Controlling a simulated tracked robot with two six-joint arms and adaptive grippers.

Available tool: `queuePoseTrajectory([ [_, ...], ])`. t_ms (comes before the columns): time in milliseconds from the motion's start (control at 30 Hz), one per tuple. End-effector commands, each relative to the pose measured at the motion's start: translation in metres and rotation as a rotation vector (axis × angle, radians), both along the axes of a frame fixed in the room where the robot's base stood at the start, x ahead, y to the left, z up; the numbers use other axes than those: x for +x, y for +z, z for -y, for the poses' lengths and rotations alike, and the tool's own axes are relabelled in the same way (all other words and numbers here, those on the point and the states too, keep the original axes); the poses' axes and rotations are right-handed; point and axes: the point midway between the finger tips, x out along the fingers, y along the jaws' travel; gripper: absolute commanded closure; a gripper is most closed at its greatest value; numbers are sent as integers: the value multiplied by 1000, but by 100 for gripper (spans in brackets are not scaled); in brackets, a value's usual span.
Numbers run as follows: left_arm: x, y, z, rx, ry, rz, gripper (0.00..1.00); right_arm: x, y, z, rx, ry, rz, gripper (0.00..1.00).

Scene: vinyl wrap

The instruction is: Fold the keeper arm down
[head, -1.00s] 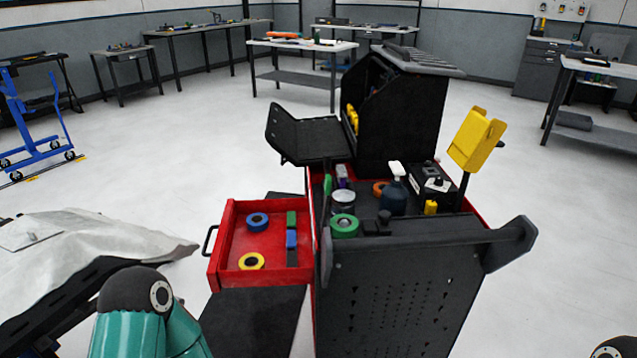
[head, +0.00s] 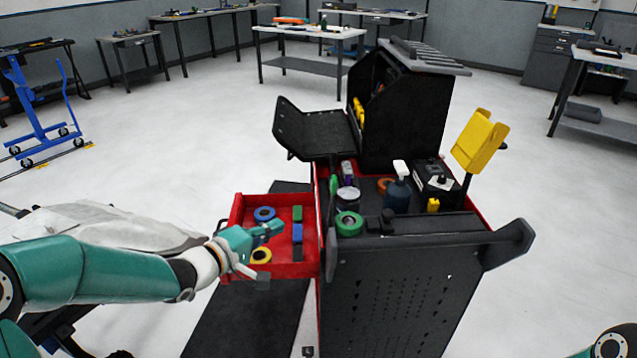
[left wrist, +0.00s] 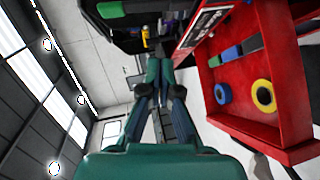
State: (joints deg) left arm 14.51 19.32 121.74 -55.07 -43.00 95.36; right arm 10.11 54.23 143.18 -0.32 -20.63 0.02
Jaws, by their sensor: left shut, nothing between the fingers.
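A dark upright bar (head: 330,250) stands at the cart's near left corner, beside the open drawer. It looks like the keeper arm, but I cannot tell for certain. My left gripper (head: 276,229) is above the red drawer, left of this bar and apart from it. Its fingers are shut and empty; they also show in the left wrist view (left wrist: 164,75), pointing toward the dark cart parts. My right gripper is out of view.
The red drawer (head: 298,270) is pulled out left, holding blue tape (head: 264,214), yellow tape (head: 261,256) and small blocks. The cart top carries green tape (head: 349,224), a spray bottle (head: 397,192) and a yellow holder (head: 479,141) on a post. A dark tray (head: 318,133) juts out behind.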

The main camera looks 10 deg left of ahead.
Motion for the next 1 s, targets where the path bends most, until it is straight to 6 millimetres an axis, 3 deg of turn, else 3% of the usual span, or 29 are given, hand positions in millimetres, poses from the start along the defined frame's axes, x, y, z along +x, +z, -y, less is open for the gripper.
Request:
queuePoseTrajectory([
  [33, 0, 26, -5, -32, -5, 29, 100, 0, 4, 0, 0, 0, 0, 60],
  [100, -1, 47, -7, -72, -18, 49, 100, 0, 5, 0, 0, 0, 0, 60],
  [200, -3, 63, -8, -102, -29, 61, 100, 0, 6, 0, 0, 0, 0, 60],
  [667, -1, 65, -6, -113, -34, 60, 100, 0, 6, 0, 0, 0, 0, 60],
  [867, 18, 63, 5, -113, -36, 59, 100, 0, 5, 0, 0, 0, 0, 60],
  [1000, 41, 61, 19, -113, -37, 59, 100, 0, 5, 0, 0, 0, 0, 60],
])
